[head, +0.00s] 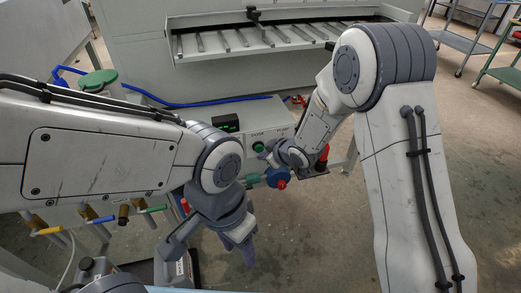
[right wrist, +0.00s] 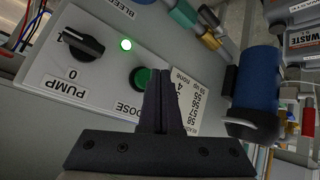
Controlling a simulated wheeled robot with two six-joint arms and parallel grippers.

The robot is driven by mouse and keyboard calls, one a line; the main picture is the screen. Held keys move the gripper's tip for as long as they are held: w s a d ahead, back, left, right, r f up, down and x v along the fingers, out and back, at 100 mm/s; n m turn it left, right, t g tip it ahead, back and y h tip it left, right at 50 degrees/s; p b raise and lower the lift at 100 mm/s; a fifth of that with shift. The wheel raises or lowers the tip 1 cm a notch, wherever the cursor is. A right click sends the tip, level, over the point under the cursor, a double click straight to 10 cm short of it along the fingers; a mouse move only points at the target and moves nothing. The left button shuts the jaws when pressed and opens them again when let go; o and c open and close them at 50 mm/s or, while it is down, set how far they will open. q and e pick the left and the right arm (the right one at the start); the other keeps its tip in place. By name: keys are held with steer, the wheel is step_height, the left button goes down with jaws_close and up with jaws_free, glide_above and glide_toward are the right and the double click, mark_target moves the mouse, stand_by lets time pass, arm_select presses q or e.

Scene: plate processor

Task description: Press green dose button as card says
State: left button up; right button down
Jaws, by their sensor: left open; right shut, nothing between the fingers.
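The green dose button (right wrist: 139,77) sits in a black ring on the light panel (right wrist: 95,80) in the right wrist view. It also shows in the head view (head: 257,147). My right gripper (right wrist: 161,76) is shut and empty, its fingertips close beside the button and covering part of its right side. I cannot tell whether they touch it. The white card (right wrist: 188,92) with printed rows of numbers lies just right of the fingers; its text is partly hidden. My left gripper (head: 241,248) is open, pointing down at the lower middle of the head view.
A black pump knob (right wrist: 83,43) and a lit green lamp (right wrist: 125,45) are left of the button. A blue cylinder (right wrist: 256,78) stands to the right. Coloured valve handles (head: 100,219) line the left in the head view. Open floor lies below.

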stand_by(0.7)
steer(key=shift+w+a, duration=0.1)
steer(key=shift+w, duration=0.25)
steer(key=shift+w+a+p, duration=0.2)
steer(key=shift+w+p, duration=0.35)
steer(key=shift+p, duration=0.1)
stand_by(0.5)
steer(key=shift+s, duration=0.1)
steer(key=shift+s+d+b, duration=0.3)
steer(key=shift+s+b, duration=0.05)
steer(key=shift+s, duration=0.45)
steer(key=shift+s, duration=0.1)
steer(key=s, duration=0.1)
steer(key=s+d+b, duration=0.1)
steer(key=s, duration=0.2)
steer(key=shift+s+d, duration=0.3)
